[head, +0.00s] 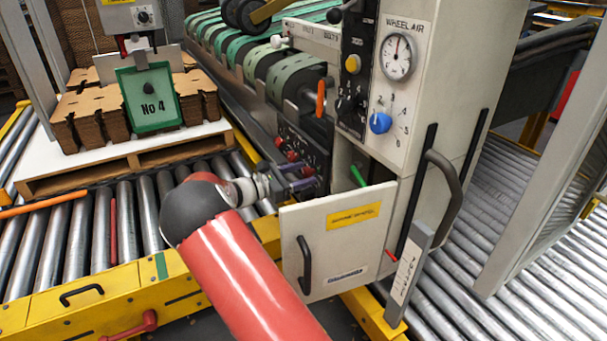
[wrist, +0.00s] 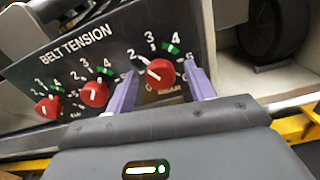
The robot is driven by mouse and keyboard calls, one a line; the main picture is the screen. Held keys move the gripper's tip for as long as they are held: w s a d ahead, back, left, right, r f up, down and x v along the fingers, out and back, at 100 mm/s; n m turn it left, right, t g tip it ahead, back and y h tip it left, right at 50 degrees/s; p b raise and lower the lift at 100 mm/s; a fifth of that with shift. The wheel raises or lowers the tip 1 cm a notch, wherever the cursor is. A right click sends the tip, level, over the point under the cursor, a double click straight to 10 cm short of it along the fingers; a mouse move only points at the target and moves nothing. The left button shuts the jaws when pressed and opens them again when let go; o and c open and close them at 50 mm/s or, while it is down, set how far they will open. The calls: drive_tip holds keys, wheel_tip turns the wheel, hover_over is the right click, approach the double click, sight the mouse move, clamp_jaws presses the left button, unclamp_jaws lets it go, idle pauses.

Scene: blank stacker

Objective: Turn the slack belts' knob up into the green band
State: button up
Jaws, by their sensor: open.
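The dark belt tension panel (wrist: 115,38) carries three red knobs, each with a numbered scale and a green band. My gripper (wrist: 163,68) is open, its purple fingers on either side of the right knob (wrist: 161,73), with gaps showing. That knob's white pointer aims up-left, left of its green band (wrist: 171,48).
An open cabinet door (head: 335,235) with a handle stands just right of my gripper. Above is a wheel air gauge (head: 397,56) with a blue knob (head: 380,122). A pallet (head: 130,160) of cardboard lies on rollers at left.

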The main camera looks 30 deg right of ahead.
drive_tip(key=shift+d, duration=0.5)
drive_tip(key=shift+c, duration=0.4)
drive_tip(key=c, duration=0.9)
